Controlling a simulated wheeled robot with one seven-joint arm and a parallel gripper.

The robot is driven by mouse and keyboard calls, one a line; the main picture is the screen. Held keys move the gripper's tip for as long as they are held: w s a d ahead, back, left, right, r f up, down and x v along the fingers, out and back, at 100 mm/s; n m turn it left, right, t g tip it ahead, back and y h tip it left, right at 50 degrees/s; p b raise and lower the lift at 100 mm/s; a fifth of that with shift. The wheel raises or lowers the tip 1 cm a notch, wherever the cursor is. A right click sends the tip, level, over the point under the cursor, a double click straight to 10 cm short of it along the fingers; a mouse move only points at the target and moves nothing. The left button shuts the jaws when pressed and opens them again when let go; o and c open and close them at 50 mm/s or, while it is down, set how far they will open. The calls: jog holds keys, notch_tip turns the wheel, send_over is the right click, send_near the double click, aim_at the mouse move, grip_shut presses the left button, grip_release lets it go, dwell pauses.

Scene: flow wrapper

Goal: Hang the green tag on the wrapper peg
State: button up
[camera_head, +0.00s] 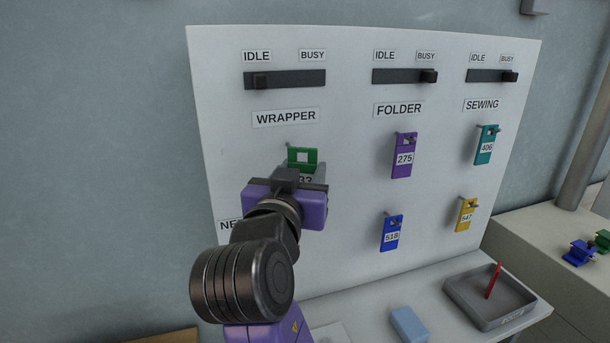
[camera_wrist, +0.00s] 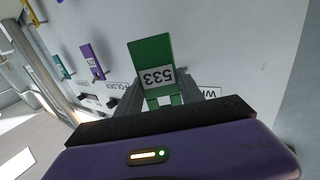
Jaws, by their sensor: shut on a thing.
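A green tag (camera_head: 302,155) with a square hole near its top is upright in front of the board, below the WRAPPER label (camera_head: 286,117). The wrist view shows the tag (camera_wrist: 150,55) with the number 533 on a white label. A small bit of the wrapper peg (camera_head: 289,147) seems to show at the tag's upper left; the rest is hidden. I cannot tell whether the peg passes through the hole.
Purple tag 275 (camera_head: 404,157), teal tag 406 (camera_head: 486,146), blue tag 518 (camera_head: 391,234) and yellow tag 547 (camera_head: 467,215) hang on the board (camera_head: 350,190). The wrapper slider (camera_head: 261,82) is at IDLE. A grey tray (camera_head: 476,310) and light blue block (camera_head: 408,324) sit below.

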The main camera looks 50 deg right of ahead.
jog(key=shift+w+d, duration=0.7)
jog(key=shift+w, duration=0.25)
jog(key=shift+w+d, duration=0.65)
jog(key=shift+w, duration=0.3)
jog(key=shift+w+d+f+b, duration=0.25)
jog(key=shift+w+f+b, duration=0.15)
jog(key=shift+b, duration=0.05)
jog(key=shift+w+f, duration=0.1)
